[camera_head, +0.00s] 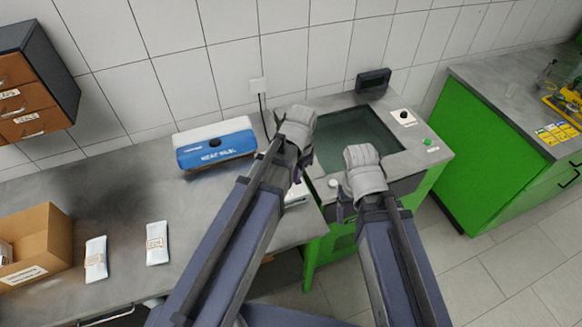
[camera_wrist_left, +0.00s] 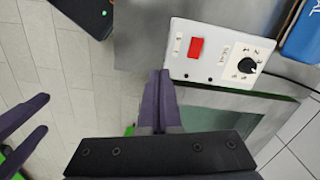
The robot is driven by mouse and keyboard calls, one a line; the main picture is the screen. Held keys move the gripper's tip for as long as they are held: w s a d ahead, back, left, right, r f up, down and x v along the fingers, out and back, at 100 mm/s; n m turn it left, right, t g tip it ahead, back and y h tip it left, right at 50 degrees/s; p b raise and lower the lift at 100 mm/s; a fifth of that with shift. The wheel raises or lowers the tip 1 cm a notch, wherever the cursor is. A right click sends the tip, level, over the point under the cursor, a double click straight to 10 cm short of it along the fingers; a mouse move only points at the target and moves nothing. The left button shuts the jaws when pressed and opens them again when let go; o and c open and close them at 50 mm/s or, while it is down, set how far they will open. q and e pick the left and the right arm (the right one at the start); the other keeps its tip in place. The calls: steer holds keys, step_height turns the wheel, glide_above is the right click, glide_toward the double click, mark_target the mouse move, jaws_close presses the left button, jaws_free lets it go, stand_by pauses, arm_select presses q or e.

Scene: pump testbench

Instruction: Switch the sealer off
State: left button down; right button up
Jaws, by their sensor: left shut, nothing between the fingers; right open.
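A white control panel (camera_wrist_left: 218,49) carries a red rocker switch (camera_wrist_left: 196,48) and a black dial (camera_wrist_left: 246,65) marked SEAL. In the head view my left arm hides most of this panel. My left gripper (camera_wrist_left: 163,76) is shut and empty, its tips close to the panel's near edge, left of and below the switch. Contact cannot be told. My right gripper (camera_wrist_left: 43,113) is open and empty, away from the panel.
Two white packets (camera_head: 157,243) and a cardboard box (camera_head: 40,245) lie on the bench at left. A green-framed test tank (camera_head: 350,138) stands right of the sealer, with a green button (camera_head: 428,142). A drawer cabinet (camera_head: 30,85) hangs at upper left.

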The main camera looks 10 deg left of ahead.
arm_select(q)
steer(key=w+a+r+m+p, duration=0.2)
steer(key=w+a+r+m, duration=0.1)
steer(key=w+a, duration=0.1)
steer(key=shift+w+a+r, duration=0.25)
steer(key=shift+w+r, duration=0.05)
steer(key=shift+w, duration=0.6)
arm_select(e)
steer(key=r, duration=0.3)
steer(key=shift+w+d+r, duration=0.15)
steer(key=shift+d+r, duration=0.15)
steer(key=shift+d, duration=0.1)
arm_select(q)
steer(key=shift+f, duration=0.1)
step_height(320, 180, down, 14)
steer(key=b, duration=1.3)
steer(key=shift+b, duration=0.35)
arm_select(e)
step_height(320, 180, down, 14)
arm_select(q)
steer(key=shift+f, duration=0.15)
steer(key=shift+d, duration=0.1)
arm_select(e)
steer(key=shift+f, duration=0.2)
